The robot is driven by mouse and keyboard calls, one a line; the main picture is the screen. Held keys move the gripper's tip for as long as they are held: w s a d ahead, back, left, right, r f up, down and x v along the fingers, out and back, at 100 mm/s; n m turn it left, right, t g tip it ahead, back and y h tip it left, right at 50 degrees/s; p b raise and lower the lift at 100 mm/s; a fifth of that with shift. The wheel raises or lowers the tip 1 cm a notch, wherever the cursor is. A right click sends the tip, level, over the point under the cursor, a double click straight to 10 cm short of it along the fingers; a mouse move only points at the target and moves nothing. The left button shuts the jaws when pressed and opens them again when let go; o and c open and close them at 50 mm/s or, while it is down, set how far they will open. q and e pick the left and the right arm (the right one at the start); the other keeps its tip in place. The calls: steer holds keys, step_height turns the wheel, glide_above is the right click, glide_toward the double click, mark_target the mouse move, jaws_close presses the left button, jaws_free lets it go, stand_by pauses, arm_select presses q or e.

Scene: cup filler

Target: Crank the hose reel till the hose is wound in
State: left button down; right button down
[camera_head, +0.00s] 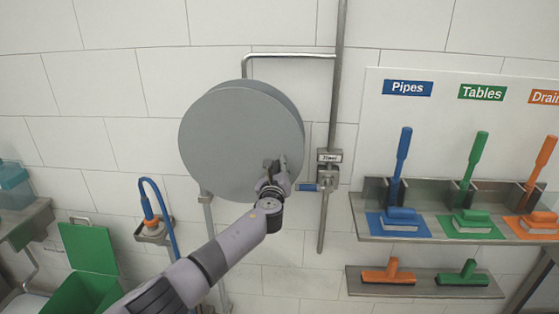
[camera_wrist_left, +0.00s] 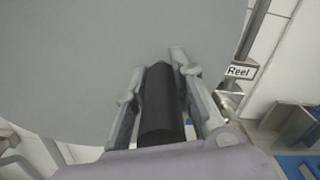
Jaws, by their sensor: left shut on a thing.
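The hose reel (camera_head: 235,130) is a large round grey drum on the tiled wall; its grey face (camera_wrist_left: 70,60) fills much of the left wrist view. My left gripper (camera_head: 272,172) is at the lower right of the drum face. In the left wrist view my left gripper (camera_wrist_left: 160,95) is shut on a black crank handle (camera_wrist_left: 160,105), one finger on each side. In the head view the arm mostly hides the handle. The blue hose (camera_head: 158,200) loops at lower left by an orange-and-white fitting (camera_head: 153,226). My right gripper is not in view.
A vertical pipe (camera_head: 334,110) with a valve and a label (camera_head: 330,156) runs just right of the drum. Shelves (camera_head: 440,226) of coloured brushes and squeegees stand at the right. A green bin (camera_head: 85,292) with a raised lid is at lower left.

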arm_select(q)
steer(key=a+f+m+b, duration=0.1)
steer(key=a+f+m, duration=0.2)
steer(key=f+m, duration=0.3)
steer(key=shift+f+m, duration=0.2)
steer(key=shift+m, duration=0.1)
stand_by(0.4)
steer(key=c, duration=1.3)
jaws_free()
steer(key=shift+a, duration=0.2)
steer(key=shift+c, duration=0.2)
steer(key=shift+s+d+f, duration=0.2)
steer(key=shift+d+f, duration=0.05)
steer(key=s+a+r, duration=0.1)
steer(key=s, duration=1)
steer(key=shift+s+a, duration=0.2)
steer(key=shift+s, duration=0.1)
